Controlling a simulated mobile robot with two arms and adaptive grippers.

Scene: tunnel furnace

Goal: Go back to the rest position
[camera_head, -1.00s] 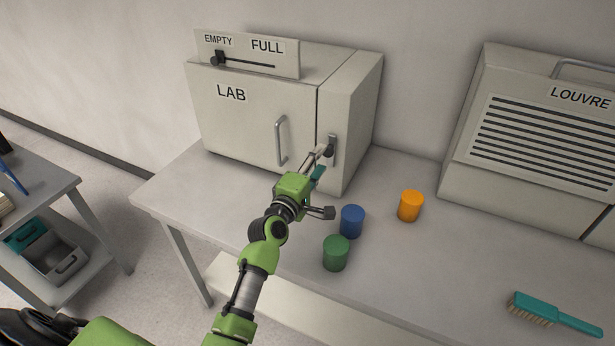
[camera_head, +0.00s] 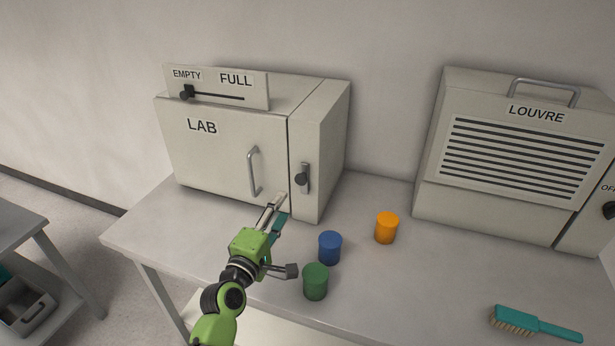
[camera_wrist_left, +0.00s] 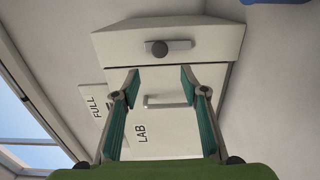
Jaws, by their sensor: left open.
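My left gripper (camera_head: 277,210) is open and empty in the head view, above the table in front of the LAB furnace (camera_head: 222,148). Its two teal-padded fingers stand apart in the left wrist view (camera_wrist_left: 160,85), with the furnace door and its bar handle (camera_wrist_left: 166,102) showing between them. The furnace's black knob (camera_head: 301,179) on the side panel is beyond the fingertips and not touched. The slider (camera_head: 187,92) on top is at the EMPTY end. The furnace door is shut. My right gripper is not in view.
Blue (camera_head: 330,247), green (camera_head: 316,282) and orange (camera_head: 387,227) cylinders stand on the table (camera_head: 375,290), right of my left gripper. A teal brush (camera_head: 535,323) lies at the front right. The LOUVRE unit (camera_head: 520,150) stands at the back right. A lower shelf (camera_head: 30,245) is at the left.

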